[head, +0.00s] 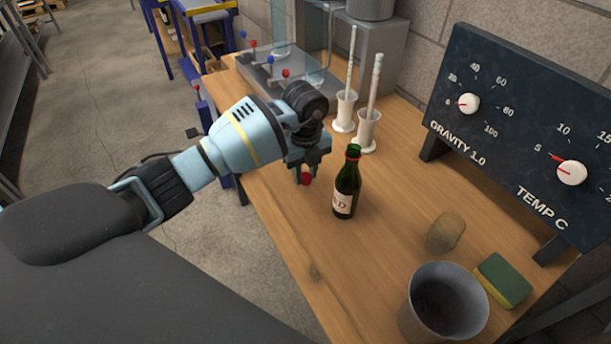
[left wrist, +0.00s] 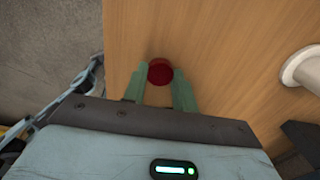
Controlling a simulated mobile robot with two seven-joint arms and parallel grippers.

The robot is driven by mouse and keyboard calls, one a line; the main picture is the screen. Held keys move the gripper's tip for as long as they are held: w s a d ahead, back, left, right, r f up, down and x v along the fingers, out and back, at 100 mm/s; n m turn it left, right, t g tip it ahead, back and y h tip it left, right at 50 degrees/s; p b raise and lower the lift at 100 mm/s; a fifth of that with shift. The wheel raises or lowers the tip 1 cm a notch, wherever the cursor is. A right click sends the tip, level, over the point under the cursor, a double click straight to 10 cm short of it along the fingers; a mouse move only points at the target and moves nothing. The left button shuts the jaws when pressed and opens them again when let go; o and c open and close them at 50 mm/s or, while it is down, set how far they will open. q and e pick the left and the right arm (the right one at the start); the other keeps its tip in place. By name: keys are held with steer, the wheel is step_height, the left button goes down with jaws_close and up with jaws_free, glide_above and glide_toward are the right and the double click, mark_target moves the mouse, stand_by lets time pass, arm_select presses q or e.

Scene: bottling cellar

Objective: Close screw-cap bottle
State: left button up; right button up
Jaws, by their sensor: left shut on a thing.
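A green glass bottle (head: 347,184) with a pale label and a red band near its mouth stands upright on the wooden table (head: 290,237). My left gripper (head: 305,178) is just left of the bottle, apart from it, pointing down. It is shut on a red screw cap (head: 306,179). In the left wrist view the red cap (left wrist: 160,71) sits between the tips of the two green fingers (left wrist: 160,78), with wood behind it. The bottle does not show in the left wrist view. My right gripper is in neither view.
A metal bucket (head: 443,303), a green and yellow sponge (head: 503,281) and a brown roundish object (head: 446,233) are at the front right. Two white cylinders (head: 367,131) with rods stand behind the bottle. A dark dial panel (head: 520,140) stands at right. Table left of the bottle is clear.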

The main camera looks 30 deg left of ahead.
arm_select(q)
steer(key=shift+r, duration=0.9)
steer(key=s+a+r, duration=0.1)
steer(key=s+a, duration=0.1)
steer(key=s, duration=1.3)
steer(key=shift+s+a+p, duration=0.35)
steer(key=shift+s+p, duration=0.05)
steer(key=shift+r, duration=0.1)
steer(key=s+d+r+n, duration=0.1)
steer(key=d+r+n, duration=0.2)
steer(key=n, duration=0.9)
steer(key=s+d+r+n, duration=0.2)
steer(key=d+n, duration=0.3)
steer(key=n, duration=0.7)
steer(key=shift+d+r, duration=0.35)
steer(key=shift+r, duration=0.35)
